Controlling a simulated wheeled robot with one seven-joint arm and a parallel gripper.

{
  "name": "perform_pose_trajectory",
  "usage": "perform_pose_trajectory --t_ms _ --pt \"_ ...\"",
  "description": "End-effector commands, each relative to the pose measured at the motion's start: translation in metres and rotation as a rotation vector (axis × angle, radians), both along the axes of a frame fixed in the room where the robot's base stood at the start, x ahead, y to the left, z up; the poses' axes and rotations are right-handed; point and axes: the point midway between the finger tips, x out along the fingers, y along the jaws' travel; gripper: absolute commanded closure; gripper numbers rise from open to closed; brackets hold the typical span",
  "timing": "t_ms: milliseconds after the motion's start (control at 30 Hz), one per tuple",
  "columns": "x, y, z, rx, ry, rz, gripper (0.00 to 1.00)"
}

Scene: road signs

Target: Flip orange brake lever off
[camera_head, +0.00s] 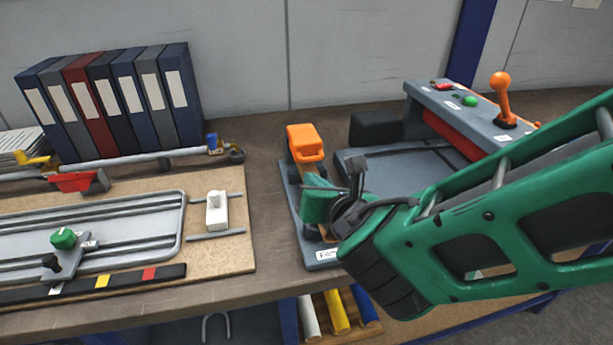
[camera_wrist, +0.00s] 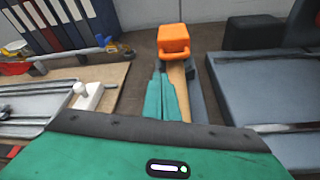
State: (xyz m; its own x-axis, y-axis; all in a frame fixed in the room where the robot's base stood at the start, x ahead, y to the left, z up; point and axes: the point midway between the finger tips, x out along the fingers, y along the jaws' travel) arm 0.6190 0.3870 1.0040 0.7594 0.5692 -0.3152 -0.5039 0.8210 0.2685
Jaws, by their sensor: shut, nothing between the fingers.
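An orange loop-shaped handle (camera_head: 305,143) stands at the far end of a narrow grey base plate (camera_head: 290,190) with a tan strip along it. It also shows in the wrist view (camera_wrist: 173,40), ahead of my fingers. A second orange lever (camera_head: 502,98), with a round knob, stands upright on the grey machine at the right. I cannot tell from the pictures which one is the brake lever. My gripper (camera_head: 315,200) is shut and empty, above the narrow plate and short of the loop-shaped handle. Its green fingers (camera_wrist: 162,97) show together in the wrist view, apart from the handle. My wrist hides part of the plate.
The grey machine (camera_head: 445,97) has a red roller and a flat bed (camera_head: 385,165) right of the plate. A black block (camera_head: 375,128) sits behind the bed. At left are a board (camera_head: 215,258) with a metal tray and a row of binders (camera_head: 110,95).

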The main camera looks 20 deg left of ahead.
Motion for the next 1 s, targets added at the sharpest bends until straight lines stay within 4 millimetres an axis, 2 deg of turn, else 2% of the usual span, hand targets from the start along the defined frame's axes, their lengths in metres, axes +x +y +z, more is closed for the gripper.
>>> perform_pose_trajectory --t_ms 300,500,967,1000 --pt "0.042 0.030 -0.017 0.001 0.000 -0.004 1.00" --pt "0.060 0.043 -0.025 0.001 0.000 -0.004 1.00" --pt "0.067 0.049 -0.028 0.001 0.000 -0.001 1.00" --pt "0.066 0.061 -0.027 0.002 0.000 0.002 1.00"
